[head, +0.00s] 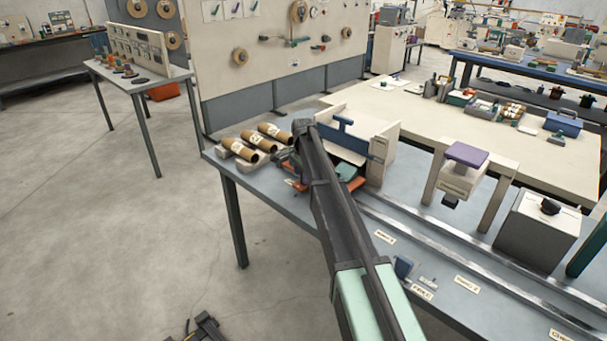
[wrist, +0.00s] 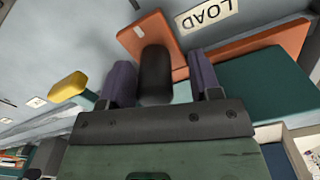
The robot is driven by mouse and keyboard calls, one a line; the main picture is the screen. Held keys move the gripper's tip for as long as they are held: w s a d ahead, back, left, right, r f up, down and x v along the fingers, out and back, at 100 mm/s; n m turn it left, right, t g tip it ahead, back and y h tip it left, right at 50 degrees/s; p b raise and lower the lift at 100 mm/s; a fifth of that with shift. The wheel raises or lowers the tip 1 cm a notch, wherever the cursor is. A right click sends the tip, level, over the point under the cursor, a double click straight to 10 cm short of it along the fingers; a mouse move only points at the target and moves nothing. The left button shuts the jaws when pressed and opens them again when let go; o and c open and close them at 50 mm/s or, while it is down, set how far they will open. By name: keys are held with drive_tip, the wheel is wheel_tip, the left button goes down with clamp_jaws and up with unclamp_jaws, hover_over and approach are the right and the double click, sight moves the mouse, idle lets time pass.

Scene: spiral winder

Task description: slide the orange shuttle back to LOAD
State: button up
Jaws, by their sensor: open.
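The orange shuttle (wrist: 145,38) lies close to the LOAD label (wrist: 207,15) in the wrist view, with more orange (wrist: 258,44) to the right. A black upright knob (wrist: 155,75) stands between the two fingers of my gripper (wrist: 160,64). The fingers are open, with a visible gap on each side of the knob. In the head view, orange parts of the shuttle (head: 353,184) show beside my arm, which hides much of it and the gripper.
A dark green block (wrist: 262,82) is right of the fingers, and a yellow knob (wrist: 67,86) is left. Cardboard tubes (head: 258,142) lie left of my arm. A white housing with a blue bar (head: 345,138) stands close behind. Rails (head: 450,245) run right along the bench.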

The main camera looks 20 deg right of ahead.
wheel_tip(320, 180, up, 11)
drive_tip(key=p, duration=1)
drive_tip(key=shift+p, duration=0.3)
drive_tip(key=shift+f, duration=0.15)
drive_tip(key=shift+s+n, duration=0.1)
drive_tip(key=shift+n, duration=0.8)
drive_tip(key=s+a+n, duration=0.3)
drive_tip(key=s+n, duration=0.1)
drive_tip(key=s, duration=0.9)
drive_tip(key=s+a+n, duration=0.4)
drive_tip(key=s+n, duration=0.1)
drive_tip(key=s, duration=0.9)
drive_tip(key=s+a+n, duration=0.4)
drive_tip(key=s+n, duration=0.1)
drive_tip(key=s, duration=0.8)
drive_tip(key=shift+s, duration=0.3)
